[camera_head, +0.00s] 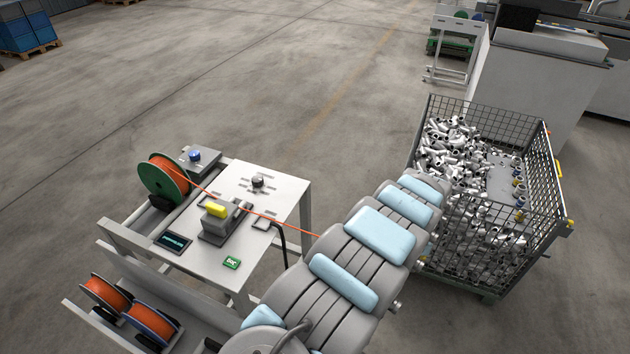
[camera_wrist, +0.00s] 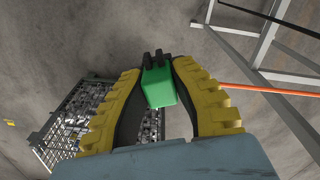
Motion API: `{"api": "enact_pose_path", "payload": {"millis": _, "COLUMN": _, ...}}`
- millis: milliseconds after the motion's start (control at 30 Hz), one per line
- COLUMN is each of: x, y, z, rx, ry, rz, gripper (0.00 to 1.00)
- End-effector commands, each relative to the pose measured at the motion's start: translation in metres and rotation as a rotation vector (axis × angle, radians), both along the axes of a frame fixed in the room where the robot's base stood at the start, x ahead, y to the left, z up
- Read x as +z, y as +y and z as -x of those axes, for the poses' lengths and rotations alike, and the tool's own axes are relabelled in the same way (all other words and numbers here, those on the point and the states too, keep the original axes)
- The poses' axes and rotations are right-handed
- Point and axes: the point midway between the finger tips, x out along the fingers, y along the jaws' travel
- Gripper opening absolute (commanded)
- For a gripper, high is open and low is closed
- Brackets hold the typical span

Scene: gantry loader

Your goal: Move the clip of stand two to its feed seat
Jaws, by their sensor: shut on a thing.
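My gripper (camera_wrist: 156,72) has yellow and black fingers and is shut on a green clip (camera_wrist: 160,86) with dark prongs at its far end. The clip is off any surface in the wrist view. In the head view my arm hides the gripper and this clip. A yellow block (camera_head: 216,210) sits on a grey fixture (camera_head: 214,232) on a white stand table (camera_head: 258,215). An orange strand (camera_head: 268,214) runs from a green-rimmed spool (camera_head: 163,178) past the fixture toward my arm; an orange strand (camera_wrist: 270,90) also shows right of the gripper. I cannot tell which is the feed seat.
A wire crate (camera_head: 541,170) of metal fittings stands right of my arm; a wire crate also shows in the wrist view (camera_wrist: 38,135). Grey frame legs (camera_wrist: 265,45) stand at upper right there. Two more orange spools (camera_head: 150,323) lie lower left. The floor beyond the table is clear.

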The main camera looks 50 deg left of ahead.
Motion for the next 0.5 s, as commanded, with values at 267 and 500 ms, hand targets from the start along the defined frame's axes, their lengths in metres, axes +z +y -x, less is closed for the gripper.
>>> {"api": "enact_pose_path", "payload": {"millis": 267, "x": 0.054, "y": 0.122, "z": 0.028, "rx": 0.355, "ry": -0.004, "rz": -0.006, "gripper": 0.0}}
{"api": "enact_pose_path", "payload": {"millis": 500, "x": 0.1, "y": 0.216, "z": 0.077, "rx": 0.655, "ry": -0.002, "rz": -0.009, "gripper": 0.0}}
